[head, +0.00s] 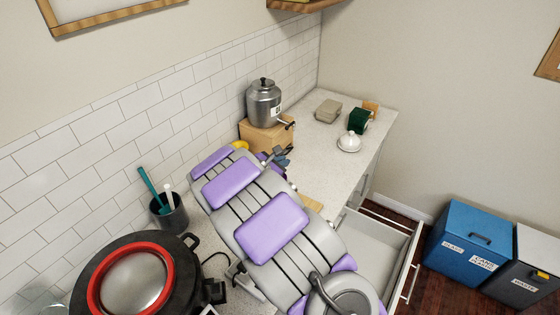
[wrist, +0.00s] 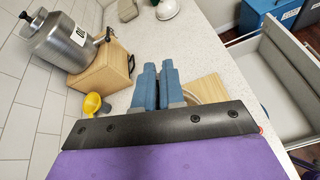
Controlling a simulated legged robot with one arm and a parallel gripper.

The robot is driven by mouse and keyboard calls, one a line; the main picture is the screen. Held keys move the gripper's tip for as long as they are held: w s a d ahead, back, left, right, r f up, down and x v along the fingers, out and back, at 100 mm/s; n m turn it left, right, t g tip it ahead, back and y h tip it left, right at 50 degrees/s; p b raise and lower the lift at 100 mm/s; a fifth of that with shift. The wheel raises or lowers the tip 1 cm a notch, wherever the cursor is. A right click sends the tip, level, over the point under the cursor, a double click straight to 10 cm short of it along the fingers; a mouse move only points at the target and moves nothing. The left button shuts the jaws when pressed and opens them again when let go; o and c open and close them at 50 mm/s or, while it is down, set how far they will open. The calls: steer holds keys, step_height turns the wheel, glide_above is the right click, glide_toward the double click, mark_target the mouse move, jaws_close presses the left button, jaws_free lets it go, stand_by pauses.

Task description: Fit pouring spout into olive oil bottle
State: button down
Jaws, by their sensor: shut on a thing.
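My gripper (head: 280,156) is over the counter, in front of the steel canister. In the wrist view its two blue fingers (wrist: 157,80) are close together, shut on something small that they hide. I cannot make out the pouring spout in either view; the fingers or my arm may cover it. I cannot pick out an olive oil bottle either. My arm covers much of the counter below the gripper in the head view.
A steel canister (head: 263,103) with a tap stands on a wooden box (head: 266,135). A yellow funnel (wrist: 92,103) is beside the box. A wooden board (wrist: 207,89) lies right of my fingers. An open drawer (head: 375,252) juts out at right. The far counter holds a white lidded dish (head: 349,142).

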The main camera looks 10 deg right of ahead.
steer(key=shift+a+f, duration=0.2)
steer(key=shift+f, duration=0.25)
steer(key=shift+a+f, duration=0.15)
steer(key=shift+a, duration=0.15)
steer(key=shift+d, duration=0.25)
steer(key=shift+a, duration=1.2)
steer(key=shift+d+f, duration=0.1)
steer(key=shift+d, duration=1)
steer(key=shift+a, duration=0.25)
steer(key=shift+d+f, duration=0.2)
steer(key=shift+f, duration=0.05)
steer(key=shift+f+b, duration=0.25)
steer(key=shift+b, duration=0.1)
